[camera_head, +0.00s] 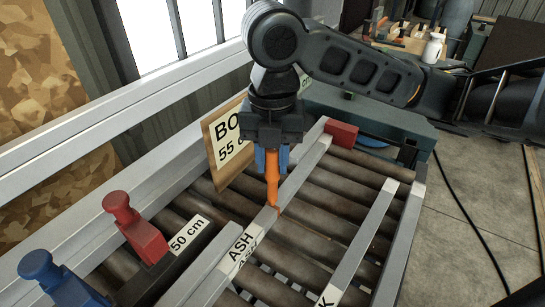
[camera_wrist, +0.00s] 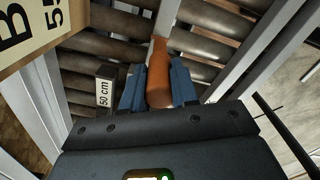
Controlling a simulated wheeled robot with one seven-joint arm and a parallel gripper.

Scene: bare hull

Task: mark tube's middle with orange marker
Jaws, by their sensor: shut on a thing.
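My gripper (camera_head: 271,160) is shut on the orange marker (camera_head: 271,185), which points down. In the head view the marker's tip is at the grey tube (camera_head: 293,180) labelled "ASH", and a small orange spot shows there. I cannot tell whether the tip is touching. In the wrist view the marker (camera_wrist: 158,75) sits between the two blue fingers (camera_wrist: 158,88), with the tube (camera_wrist: 166,18) beyond it. The tube lies across brown rollers, with its far end near a red block (camera_head: 341,132).
Another grey bar labelled "K" (camera_head: 362,240) lies to the right. A red clamp (camera_head: 136,228), a blue clamp (camera_head: 60,280) and a "50 cm" label (camera_head: 188,233) are at left. A cardboard sign (camera_head: 226,142) reading "BO... 55" stands close behind my gripper.

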